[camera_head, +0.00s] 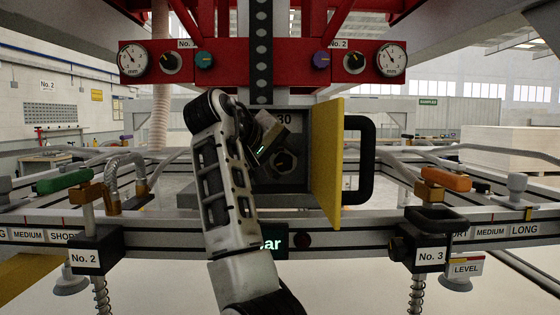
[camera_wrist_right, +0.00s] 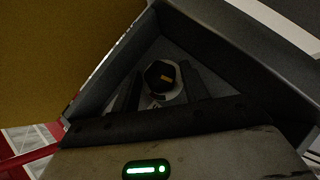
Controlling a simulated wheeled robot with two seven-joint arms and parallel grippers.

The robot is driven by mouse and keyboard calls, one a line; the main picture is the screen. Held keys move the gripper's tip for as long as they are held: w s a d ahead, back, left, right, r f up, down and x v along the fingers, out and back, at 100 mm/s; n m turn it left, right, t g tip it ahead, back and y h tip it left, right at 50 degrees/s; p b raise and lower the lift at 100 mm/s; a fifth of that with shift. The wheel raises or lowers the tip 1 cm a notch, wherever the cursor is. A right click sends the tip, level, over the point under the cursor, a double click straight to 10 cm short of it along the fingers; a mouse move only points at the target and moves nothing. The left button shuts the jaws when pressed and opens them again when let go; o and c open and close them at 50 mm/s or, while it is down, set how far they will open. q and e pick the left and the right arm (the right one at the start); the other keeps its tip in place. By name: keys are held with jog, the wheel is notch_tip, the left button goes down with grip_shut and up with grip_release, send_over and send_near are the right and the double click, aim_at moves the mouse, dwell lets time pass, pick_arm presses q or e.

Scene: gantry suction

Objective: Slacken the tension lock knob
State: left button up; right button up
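A dark knob (camera_head: 285,162) with a light collar sits inside an open grey box. In the right wrist view the knob (camera_wrist_right: 158,75) shows an orange-yellow pointer mark. My right gripper (camera_wrist_right: 160,88) is open, its two dark fingers apart on either side of the knob in that view; I cannot tell whether they touch it. In the head view my right arm comes up from the bottom, and the gripper (camera_head: 274,158) is at the box opening, its fingers hard to make out. My left gripper is not in view.
The yellow box door (camera_head: 326,160) with its black handle (camera_head: 366,160) stands open to the right of my right gripper. The grey box wall (camera_wrist_right: 230,60) closely surrounds the fingers. A red gauge panel (camera_head: 232,62) is above. Clamps with green (camera_head: 64,181) and orange (camera_head: 446,179) levers flank the rail.

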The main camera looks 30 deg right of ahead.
pick_arm(q)
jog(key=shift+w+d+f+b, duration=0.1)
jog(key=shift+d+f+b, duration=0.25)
jog(key=shift+b, duration=0.7)
pick_arm(e)
jog(key=v, duration=1.6)
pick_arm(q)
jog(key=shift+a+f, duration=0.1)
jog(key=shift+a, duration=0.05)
